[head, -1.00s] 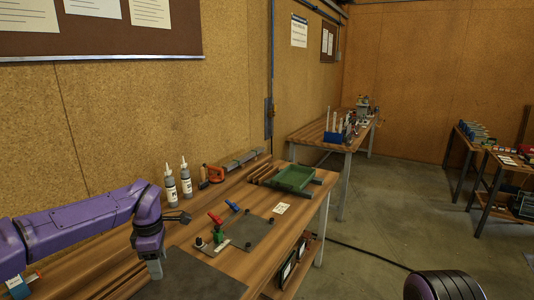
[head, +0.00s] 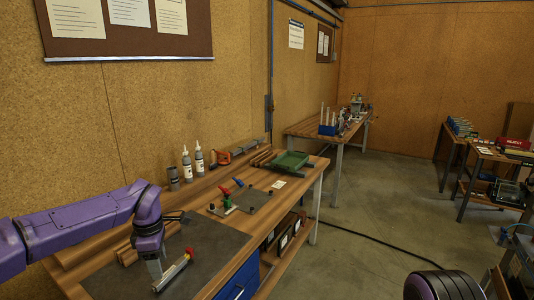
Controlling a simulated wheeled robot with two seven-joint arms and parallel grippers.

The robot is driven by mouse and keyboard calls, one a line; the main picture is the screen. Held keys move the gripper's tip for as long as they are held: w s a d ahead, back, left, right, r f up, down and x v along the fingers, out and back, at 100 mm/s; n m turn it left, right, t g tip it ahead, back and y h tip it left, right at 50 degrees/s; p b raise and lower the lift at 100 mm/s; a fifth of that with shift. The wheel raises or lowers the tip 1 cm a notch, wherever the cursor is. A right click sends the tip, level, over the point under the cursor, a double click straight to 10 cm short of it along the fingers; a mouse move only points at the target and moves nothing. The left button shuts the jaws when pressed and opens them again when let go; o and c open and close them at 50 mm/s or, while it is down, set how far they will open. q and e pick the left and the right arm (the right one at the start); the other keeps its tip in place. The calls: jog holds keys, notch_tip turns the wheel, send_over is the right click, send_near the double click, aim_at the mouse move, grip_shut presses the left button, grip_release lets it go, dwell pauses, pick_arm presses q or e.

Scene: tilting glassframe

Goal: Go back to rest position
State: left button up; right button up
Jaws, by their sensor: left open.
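My left gripper (head: 157,270) hangs at the end of my purple left arm, low over the dark mat (head: 212,248) on the near workbench. It is open. A metal bar with a red end (head: 175,271) lies on the mat right beside the fingers; I cannot tell whether they touch it. A rounded purple and black part of mine shows at the bottom right, but the right gripper is out of view.
The bench (head: 300,198) carries two white bottles (head: 193,162), a green tray (head: 290,161), and a plate (head: 250,200) with red and green clamps. A blue drawer (head: 242,281) is below. Open floor (head: 385,205) lies to the right, crossed by a black cable.

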pick_arm(q)
jog(key=s+d+f+m+t+y+b, duration=0.15)
jog(key=s+f, duration=0.25)
jog(key=f, duration=0.5)
jog(key=s+f+m+t+y+b, duration=0.2)
jog(key=s+f+t, duration=0.15)
jog(key=f, duration=0.55)
jog(key=s+d+f+m+t+y+b, duration=0.15)
jog(key=s+f, duration=0.25)
jog(key=f, duration=0.6)
jog(key=s+a+f+m+g+b, duration=0.1)
jog(key=s+f+m+b, duration=0.1)
jog(key=s+f, duration=0.3)
jog(key=s+a+f+m+g+h+b, duration=0.1)
jog(key=s+a+f+m+b, duration=0.1)
jog(key=s, duration=1)
jog(key=s+a+f+m+g+b, duration=0.1)
jog(key=s+f+m+b, duration=0.3)
jog(key=s+f, duration=0.3)
jog(key=s, duration=0.2)
jog(key=shift+s+a+f+m+h, duration=0.3)
jog(key=shift+a+m, duration=0.1)
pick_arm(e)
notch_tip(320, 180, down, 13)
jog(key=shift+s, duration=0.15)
